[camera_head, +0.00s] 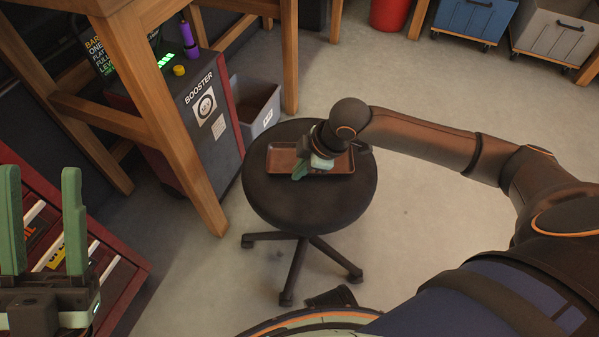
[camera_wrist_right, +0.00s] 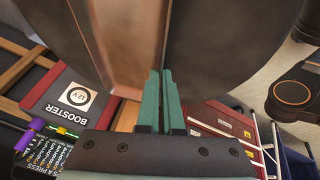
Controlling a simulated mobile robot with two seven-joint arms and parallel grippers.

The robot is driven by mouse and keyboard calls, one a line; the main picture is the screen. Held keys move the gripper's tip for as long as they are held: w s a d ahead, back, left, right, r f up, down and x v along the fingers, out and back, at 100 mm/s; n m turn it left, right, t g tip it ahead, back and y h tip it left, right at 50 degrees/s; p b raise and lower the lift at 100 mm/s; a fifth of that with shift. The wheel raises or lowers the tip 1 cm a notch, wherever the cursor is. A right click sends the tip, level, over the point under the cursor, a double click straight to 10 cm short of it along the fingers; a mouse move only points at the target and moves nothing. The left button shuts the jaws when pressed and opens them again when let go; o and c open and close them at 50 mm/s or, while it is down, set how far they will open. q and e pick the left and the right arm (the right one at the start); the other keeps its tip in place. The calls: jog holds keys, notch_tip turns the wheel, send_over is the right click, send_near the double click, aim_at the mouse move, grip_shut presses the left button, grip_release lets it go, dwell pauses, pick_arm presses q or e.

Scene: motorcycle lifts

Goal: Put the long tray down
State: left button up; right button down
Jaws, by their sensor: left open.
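The long tray (camera_head: 283,156) is a shallow, brown rectangular tray lying flat on the round black stool seat (camera_head: 310,207). My right gripper (camera_head: 302,171) is at the tray's near side and hides part of it. In the right wrist view, the green fingers (camera_wrist_right: 166,75) are close together with the tray's rim between them, and the tray (camera_wrist_right: 122,40) extends to their left over the dark seat. My left gripper (camera_head: 41,172) is open and empty, its green fingers pointing up, far from the tray.
A wooden table (camera_head: 155,110) stands left of the stool, with the booster unit (camera_head: 205,115) and a grey bin (camera_head: 257,105) behind its leg. A red drawer cabinet (camera_head: 115,275) is at lower left. Open floor (camera_head: 440,215) lies right of the stool.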

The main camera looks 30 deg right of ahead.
jog(key=c, duration=1.1)
grip_release()
